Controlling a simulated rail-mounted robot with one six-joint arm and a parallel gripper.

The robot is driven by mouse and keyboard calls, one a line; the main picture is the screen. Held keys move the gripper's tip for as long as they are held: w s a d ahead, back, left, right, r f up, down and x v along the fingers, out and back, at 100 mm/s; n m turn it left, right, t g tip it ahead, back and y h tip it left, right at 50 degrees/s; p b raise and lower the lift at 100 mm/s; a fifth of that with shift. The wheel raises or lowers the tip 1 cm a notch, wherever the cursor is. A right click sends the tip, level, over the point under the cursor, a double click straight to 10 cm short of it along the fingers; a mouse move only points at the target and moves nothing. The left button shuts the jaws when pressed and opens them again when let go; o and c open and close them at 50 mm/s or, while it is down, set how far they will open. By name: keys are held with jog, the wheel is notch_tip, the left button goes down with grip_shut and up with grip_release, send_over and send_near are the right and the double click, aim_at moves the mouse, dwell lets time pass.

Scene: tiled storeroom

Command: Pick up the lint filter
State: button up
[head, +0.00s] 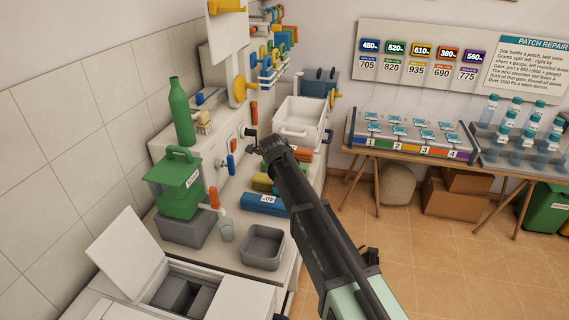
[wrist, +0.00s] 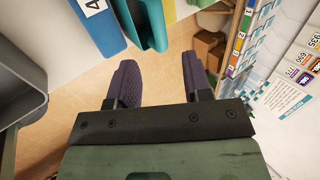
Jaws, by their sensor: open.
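I cannot pick out a lint filter with certainty in either view. In the wrist view my gripper (wrist: 160,62) is open, with two dark ridged fingers apart and nothing between them. A teal curved piece (wrist: 152,38) and a blue piece with a white numbered label (wrist: 100,28) lie beyond the fingertips, apart from them. A blue folded bundle with a white label (head: 264,203) lies on the counter left of the arm.
A grey open bin (head: 262,248), a green lidded container (head: 178,185), a green bottle (head: 181,112) and a white tub (head: 297,122) stand along the counter. A white lid (head: 127,250) stands open at lower left. Tiled floor (head: 410,262) is clear right of my arm.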

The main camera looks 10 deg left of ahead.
jog(key=shift+s, duration=0.15)
jog(key=s+d+f+n+g, duration=0.2)
jog(key=s+d+n+g, duration=0.2)
jog(key=s+d+n, duration=0.8)
jog(key=s+d, duration=0.9)
jog(key=shift+s+d+f+g, duration=0.2)
jog(key=shift+d+g, duration=0.1)
jog(key=s+d+n, duration=0.1)
jog(key=s+n, duration=0.1)
jog(key=s, duration=0.1)
jog(key=s+d+n+g, duration=0.1)
jog(key=s+d+n, duration=0.1)
jog(key=s+n, duration=0.1)
jog(key=s+d+n+g+y, duration=0.1)
jog(key=s+d+n, duration=0.1)
jog(key=s, duration=0.3)
jog(key=shift+f+n, duration=0.15)
jog(key=shift+n, duration=0.25)
jog(key=o, duration=0.7)
jog(key=shift+w, duration=0.1)
jog(key=shift+f+b, duration=0.15)
jog(key=shift+b, duration=0.15)
